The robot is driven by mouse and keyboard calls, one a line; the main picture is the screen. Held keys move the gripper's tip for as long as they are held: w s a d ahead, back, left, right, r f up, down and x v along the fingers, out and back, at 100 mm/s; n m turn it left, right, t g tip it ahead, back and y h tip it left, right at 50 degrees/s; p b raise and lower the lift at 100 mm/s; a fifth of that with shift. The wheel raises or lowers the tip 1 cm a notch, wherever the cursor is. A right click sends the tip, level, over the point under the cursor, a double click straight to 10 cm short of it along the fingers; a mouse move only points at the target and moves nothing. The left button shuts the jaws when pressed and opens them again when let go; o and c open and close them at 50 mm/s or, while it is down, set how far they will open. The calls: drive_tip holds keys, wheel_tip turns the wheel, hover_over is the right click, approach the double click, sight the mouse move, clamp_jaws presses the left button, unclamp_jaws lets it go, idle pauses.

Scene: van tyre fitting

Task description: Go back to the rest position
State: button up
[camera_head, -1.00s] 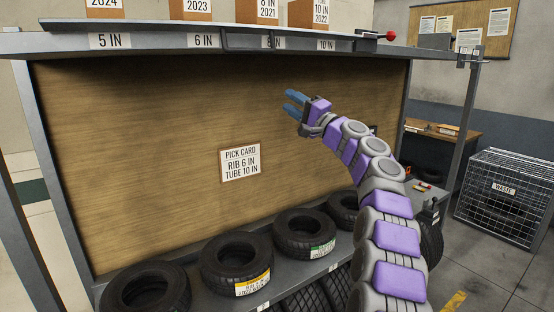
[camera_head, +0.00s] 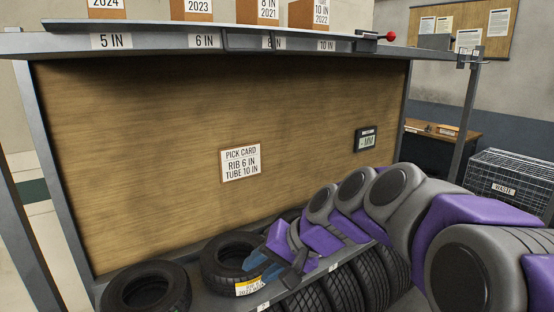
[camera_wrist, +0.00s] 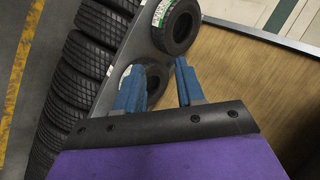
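My gripper (camera_head: 262,264) is low in front of the rack, just right of the tyre with the yellow label (camera_head: 228,258) in the head view. My purple and grey arm reaches in from the right and hides the tyres at the right of the shelf. The pick card (camera_head: 240,163) on the wooden back panel (camera_head: 130,140) reads rib 6 in, tube 10 in.
Another tyre (camera_head: 147,290) lies at the shelf's left end. Upright tyres (camera_head: 345,290) stand below the shelf. Labelled boxes (camera_head: 198,10) sit on the top ledge, with a red-knobbed lever (camera_head: 390,36) at its right. A small display (camera_head: 366,139) hangs on the panel. A wire waste cage (camera_head: 510,175) stands at right.

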drive_tip(key=s+d+f+g+h, duration=0.1)
drive_tip(key=s+d+f+h, duration=0.1)
drive_tip(key=s+d+f, duration=0.3)
drive_tip(key=s+d+f+g+h, duration=0.2)
drive_tip(key=s+d+f, duration=0.3)
drive_tip(key=s, duration=0.9)
drive_tip(key=s+d+f+n+g+h, duration=0.1)
drive_tip(key=s+d+f+h, duration=0.2)
drive_tip(key=s, duration=0.7)
drive_tip(key=d+f, duration=0.2)
drive_tip(key=d, duration=0.1)
drive_tip(key=shift+d+f+g+h, duration=0.2)
drive_tip(key=shift+d+g+h, duration=0.1)
drive_tip(key=shift+d+h, duration=0.1)
